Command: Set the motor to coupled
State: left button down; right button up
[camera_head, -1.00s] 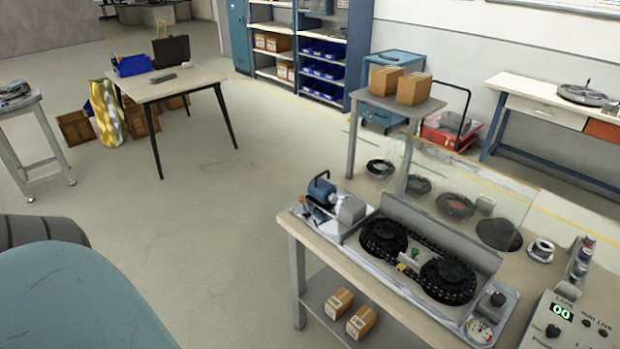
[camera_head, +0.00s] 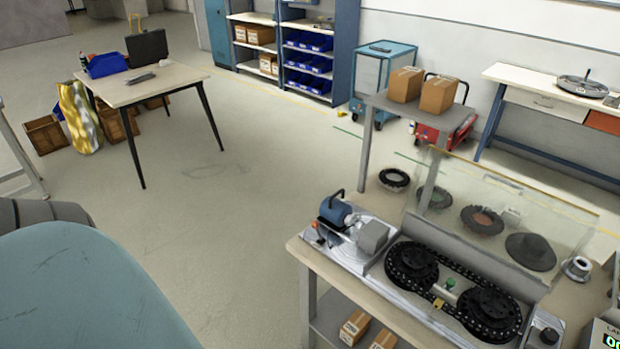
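The blue motor (camera_head: 336,212) with a black handle sits at the left end of the ring-track machine on the workbench. A grey housing block (camera_head: 371,237) stands just right of it on the same metal plate (camera_head: 345,249). A small orange-red part shows at the motor's left side. I cannot tell from here whether the motor touches the housing. Two black toothed wheels lie in the track, the left wheel (camera_head: 411,264) and the right wheel (camera_head: 488,312). Neither of my grippers is in view.
The workbench (camera_head: 300,247) stands at the lower right, with a clear panel (camera_head: 530,205) behind the track and several discs there. Boxes lie on its lower shelf. The floor (camera_head: 235,215) between it and the light table (camera_head: 150,87) is free.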

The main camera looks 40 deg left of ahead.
aim_at(336, 214)
jog(key=i+j, duration=0.1)
jog(key=j, duration=0.65)
jog(key=i+j, duration=0.1)
jog(key=j, duration=0.65)
jog(key=i+j, duration=0.1)
jog(key=j, duration=0.6)
